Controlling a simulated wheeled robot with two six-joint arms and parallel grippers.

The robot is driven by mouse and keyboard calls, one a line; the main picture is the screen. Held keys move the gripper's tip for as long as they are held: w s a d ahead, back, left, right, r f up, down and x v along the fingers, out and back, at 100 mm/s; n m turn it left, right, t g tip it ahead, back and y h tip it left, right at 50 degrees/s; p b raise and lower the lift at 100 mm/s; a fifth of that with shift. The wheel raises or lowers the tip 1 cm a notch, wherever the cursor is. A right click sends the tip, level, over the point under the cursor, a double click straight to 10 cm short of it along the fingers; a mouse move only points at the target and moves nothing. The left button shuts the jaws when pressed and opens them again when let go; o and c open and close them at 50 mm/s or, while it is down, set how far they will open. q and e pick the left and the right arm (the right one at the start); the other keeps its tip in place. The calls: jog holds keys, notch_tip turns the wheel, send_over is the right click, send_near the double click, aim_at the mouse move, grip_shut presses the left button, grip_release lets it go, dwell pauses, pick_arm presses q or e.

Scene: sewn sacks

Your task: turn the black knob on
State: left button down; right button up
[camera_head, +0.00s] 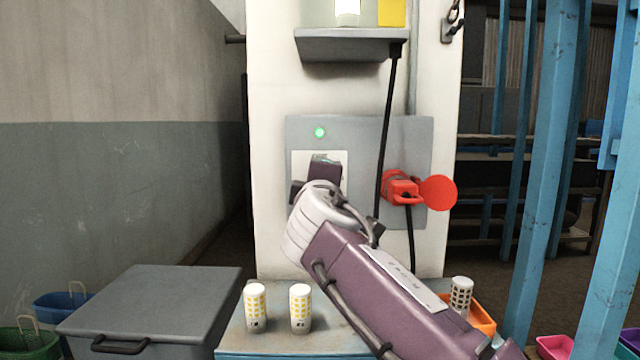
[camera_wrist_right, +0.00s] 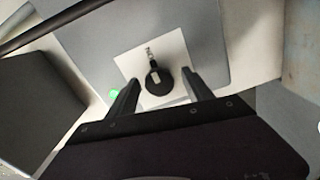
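The black knob (camera_wrist_right: 153,85) shows in the right wrist view as a dark round body with a pale mark on it, on a white square plate (camera_wrist_right: 178,50). Small dark lettering sits on the plate just above the knob. My right gripper (camera_wrist_right: 161,77) is open, with one finger on each side of the knob and visible gaps between. In the head view my right arm reaches up to the white plate (camera_head: 341,157) on the grey wall panel (camera_head: 365,135) and hides the knob. A green light (camera_head: 319,132) glows above the plate. My left gripper is not in view.
A red plug-like device (camera_head: 400,188) with a red disc (camera_head: 438,192) is right of the plate. A black cable (camera_head: 387,130) hangs between them from the shelf (camera_head: 348,45). Two yellow-white cylinders (camera_head: 300,308) stand below, beside a grey lidded box (camera_head: 150,305).

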jog(key=s+b, duration=0.1)
jog(key=s, duration=0.8)
